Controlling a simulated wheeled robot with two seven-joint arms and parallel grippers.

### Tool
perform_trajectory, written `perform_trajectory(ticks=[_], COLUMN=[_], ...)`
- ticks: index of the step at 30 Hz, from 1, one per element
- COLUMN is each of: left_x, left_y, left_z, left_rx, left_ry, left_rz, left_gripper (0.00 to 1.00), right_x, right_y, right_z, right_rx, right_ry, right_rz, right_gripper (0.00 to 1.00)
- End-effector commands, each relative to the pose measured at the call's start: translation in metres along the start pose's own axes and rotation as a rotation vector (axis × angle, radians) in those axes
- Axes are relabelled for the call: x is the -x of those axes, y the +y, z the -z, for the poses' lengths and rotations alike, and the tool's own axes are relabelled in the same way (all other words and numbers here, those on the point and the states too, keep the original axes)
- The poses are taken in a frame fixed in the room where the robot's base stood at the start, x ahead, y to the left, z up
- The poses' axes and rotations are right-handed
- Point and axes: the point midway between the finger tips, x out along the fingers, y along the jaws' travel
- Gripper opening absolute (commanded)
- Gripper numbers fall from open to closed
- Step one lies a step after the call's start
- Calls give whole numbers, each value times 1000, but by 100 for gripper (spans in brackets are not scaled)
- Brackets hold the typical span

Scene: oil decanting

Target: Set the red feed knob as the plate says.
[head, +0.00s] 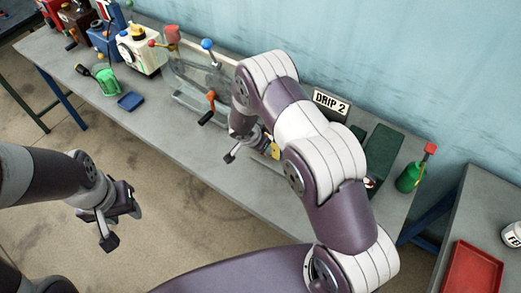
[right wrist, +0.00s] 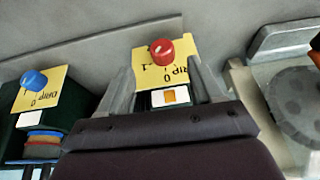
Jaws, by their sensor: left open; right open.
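The plate (head: 331,103) reading "DRIP 2" stands at the back of the bench. The red feed knob (right wrist: 160,52) sits on a yellow scale card (right wrist: 182,70) in the right wrist view. The card reads upside down, with "DRIP", 0 and 1 legible. I cannot tell the knob's setting. My right gripper (right wrist: 161,66) is open, one finger on each side of the knob, with visible gaps. In the head view my right arm hides the knob; part of the right gripper (head: 250,150) shows. My left gripper (head: 121,228) is open and empty, off the bench's front edge.
A blue knob (right wrist: 34,80) on its own yellow card stands left in the right wrist view. A grey round part (right wrist: 298,95) is at right. A red tray (head: 472,270) lies at lower right.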

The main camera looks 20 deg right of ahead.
Motion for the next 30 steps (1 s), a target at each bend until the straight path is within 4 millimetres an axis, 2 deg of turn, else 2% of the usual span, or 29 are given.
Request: perform_trajectory(ticks=[3,9,13,20,21,26,30], left_x=[1,4,4,4,4,4,3], left_y=[0,0,0,0,0,0,0], left_z=[0,1,1,1,1,1,0], left_rx=[0,0,0,0,0,0,0], left_ry=[0,0,0,0,0,0,0], left_rz=[0,0,0,0,0,0,0], left_gripper=[43,43,43,43,43,43,43], right_x=[-30,-60,-67,-69,-68,-68,-69], right_y=[0,-1,-1,-1,-1,-1,-1], right_z=[0,0,1,0,0,0,0], right_rx=[-1,-1,-1,-1,-1,-1,-1], right_ry=[-1,-1,0,0,0,0,0], right_rz=[0,3,3,4,4,4,6], right_gripper=[65,65,65,65,62,10,9])
